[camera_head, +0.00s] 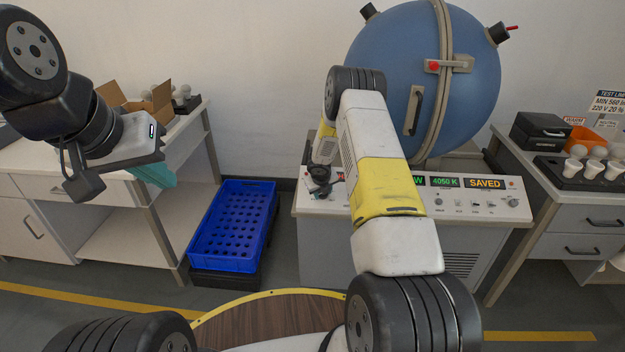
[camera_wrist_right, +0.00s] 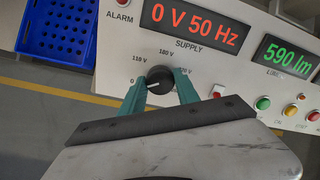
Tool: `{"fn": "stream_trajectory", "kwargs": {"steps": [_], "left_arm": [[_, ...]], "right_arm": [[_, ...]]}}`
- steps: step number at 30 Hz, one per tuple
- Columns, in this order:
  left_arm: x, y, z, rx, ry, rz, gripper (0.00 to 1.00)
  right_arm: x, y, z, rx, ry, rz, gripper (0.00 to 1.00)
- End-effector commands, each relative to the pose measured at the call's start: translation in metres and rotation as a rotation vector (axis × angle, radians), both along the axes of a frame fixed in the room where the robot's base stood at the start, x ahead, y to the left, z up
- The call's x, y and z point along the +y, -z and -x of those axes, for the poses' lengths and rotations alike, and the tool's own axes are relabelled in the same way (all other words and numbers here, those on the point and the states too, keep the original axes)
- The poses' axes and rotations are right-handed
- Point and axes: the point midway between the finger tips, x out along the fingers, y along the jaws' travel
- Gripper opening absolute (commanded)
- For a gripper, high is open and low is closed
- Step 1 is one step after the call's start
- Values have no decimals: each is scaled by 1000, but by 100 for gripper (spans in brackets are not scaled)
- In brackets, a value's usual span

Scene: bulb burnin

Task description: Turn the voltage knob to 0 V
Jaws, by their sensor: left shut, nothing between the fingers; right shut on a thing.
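The voltage knob (camera_wrist_right: 160,77) is black and round, on the white control panel (camera_wrist_right: 120,50), in the right wrist view. Its white pointer line is turned left, towards the 0 mark. The red supply display (camera_wrist_right: 194,24) above reads 0 V 50 Hz. My right gripper (camera_wrist_right: 161,87) is shut on the knob, one teal finger on each side. In the head view my right arm hides the knob. My left gripper (camera_head: 154,174) is shut and empty, in the air at the left, away from the panel.
A large blue sphere (camera_head: 390,60) stands behind the panel. A blue crate (camera_head: 232,225) stands on the floor to its left. A side table (camera_head: 255,1) is not clear of view; a white bench with an open cardboard box (camera_head: 150,105) is at left. White bulbs in a dark tray (camera_head: 562,170) are at right.

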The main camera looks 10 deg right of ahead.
Motion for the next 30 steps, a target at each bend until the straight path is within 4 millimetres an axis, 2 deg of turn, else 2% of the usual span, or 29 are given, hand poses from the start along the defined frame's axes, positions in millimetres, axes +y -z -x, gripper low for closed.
{"fn": "stream_trajectory", "kwargs": {"steps": [3,4,6,7,17,30], "left_arm": [[0,0,0,0,0,0,0],[0,0,0,0,0,0,0],[0,0,0,0,0,0,0],[0,0,0,0,0,0,0],[0,0,0,0,0,0,0],[0,0,0,0,0,0,0]], "right_arm": [[0,0,0,-1,-2,2,0],[0,0,0,-1,-2,2,43],[0,0,0,0,0,1,57],[0,0,0,0,0,1,59],[0,-2,1,0,0,0,59],[10,-59,30,-1,1,0,59]]}}
